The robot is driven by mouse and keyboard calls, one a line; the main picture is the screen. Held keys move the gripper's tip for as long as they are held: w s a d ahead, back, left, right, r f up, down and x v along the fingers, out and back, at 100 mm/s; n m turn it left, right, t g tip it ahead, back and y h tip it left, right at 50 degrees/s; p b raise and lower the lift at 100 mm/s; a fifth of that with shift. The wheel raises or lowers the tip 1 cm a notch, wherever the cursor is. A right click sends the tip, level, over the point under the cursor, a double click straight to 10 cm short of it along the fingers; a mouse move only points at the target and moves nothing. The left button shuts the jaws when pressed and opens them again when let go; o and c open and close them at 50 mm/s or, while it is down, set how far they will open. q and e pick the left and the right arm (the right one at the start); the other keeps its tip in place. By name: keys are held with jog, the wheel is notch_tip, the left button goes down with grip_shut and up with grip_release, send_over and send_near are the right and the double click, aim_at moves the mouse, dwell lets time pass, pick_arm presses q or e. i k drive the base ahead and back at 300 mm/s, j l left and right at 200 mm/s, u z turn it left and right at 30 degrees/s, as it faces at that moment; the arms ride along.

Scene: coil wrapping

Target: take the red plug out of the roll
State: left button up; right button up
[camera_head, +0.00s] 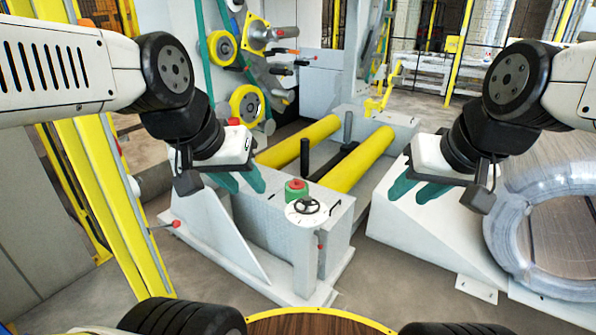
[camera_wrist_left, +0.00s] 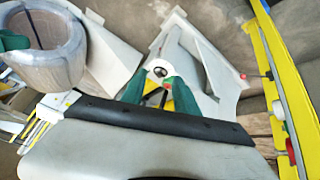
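A red plug (camera_head: 296,184) sits in the top of a small green roll (camera_head: 297,194), which stands on the grey machine housing behind a black handwheel. My left gripper (camera_head: 240,182) is to the left of the roll, apart from it, with its green fingers spread and nothing between them. Its fingers also show in the left wrist view (camera_wrist_left: 159,92), with the white handwheel plate between and beyond them. My right gripper (camera_head: 416,190) hangs well to the right of the roll, fingers apart and empty. The roll is not clearly made out in the left wrist view.
The handwheel (camera_head: 306,206) stands close in front of the roll. Two yellow rollers (camera_head: 358,160) and a black upright post (camera_head: 304,158) lie behind it. A large wrapped coil (camera_head: 510,235) is at the right. A yellow column (camera_head: 95,170) stands at the left.

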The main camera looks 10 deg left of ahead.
aim_at(296, 184)
jog(key=i+l+u, duration=0.1)
jog(key=i+l, duration=0.2)
jog(key=i+l+u, duration=0.15)
jog(key=i+l, duration=0.2)
jog(key=i+l+u, duration=0.1)
jog(key=i+l, duration=0.25)
jog(key=i+l+u, duration=0.1)
jog(key=i+l, duration=0.3)
jog(key=i+l+u, duration=0.15)
jog(key=i+l, duration=0.15)
jog(key=l, duration=0.15)
jog(key=i+l+u, duration=0.1)
jog(key=i+l, duration=0.2)
jog(key=l, duration=0.15)
jog(key=i+l+u, duration=0.1)
jog(key=i+l, duration=0.15)
jog(key=l, duration=0.2)
